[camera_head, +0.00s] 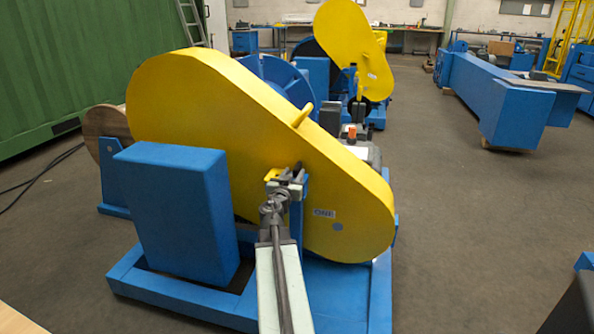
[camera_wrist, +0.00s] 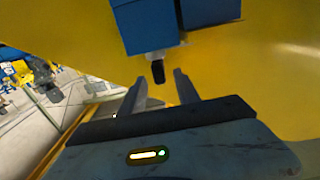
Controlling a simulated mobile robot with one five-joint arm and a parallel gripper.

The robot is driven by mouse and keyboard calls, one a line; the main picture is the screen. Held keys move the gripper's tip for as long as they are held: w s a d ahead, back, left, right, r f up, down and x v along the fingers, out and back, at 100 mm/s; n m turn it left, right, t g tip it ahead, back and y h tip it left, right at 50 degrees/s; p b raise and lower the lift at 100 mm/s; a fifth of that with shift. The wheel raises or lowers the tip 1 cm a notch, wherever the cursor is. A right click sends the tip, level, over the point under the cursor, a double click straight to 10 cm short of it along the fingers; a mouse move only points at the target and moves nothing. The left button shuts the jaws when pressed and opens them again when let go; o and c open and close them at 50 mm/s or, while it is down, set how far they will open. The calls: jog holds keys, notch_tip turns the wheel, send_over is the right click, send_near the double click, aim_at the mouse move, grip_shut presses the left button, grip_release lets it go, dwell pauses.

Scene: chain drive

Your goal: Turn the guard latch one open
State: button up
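The large yellow guard (camera_head: 215,120) labelled ONE covers the nearer machine and looks closed. My gripper (camera_head: 287,178) is at the guard's front face, left of the ONE label. In the wrist view my gripper (camera_wrist: 160,88) is open, its two fingers apart. A short black peg with a grey collar (camera_wrist: 157,70) shows between and just beyond the fingertips, sticking out from a blue block (camera_wrist: 146,25). It may be the latch; I cannot tell for sure. I see no clear contact. In the head view a small yellow piece (camera_head: 272,175) shows beside my gripper, which hides much of that spot.
A blue box (camera_head: 175,210) stands on the blue machine base (camera_head: 185,305) left of my arm. A yellow handle (camera_head: 302,115) sticks out of the guard. A second machine with a raised yellow guard (camera_head: 350,45) stands behind.

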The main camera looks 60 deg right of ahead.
aim_at(297, 165)
jog(key=x, duration=0.5)
jog(key=shift+w+d, duration=0.1)
jog(key=shift+d, duration=0.15)
grip_shut()
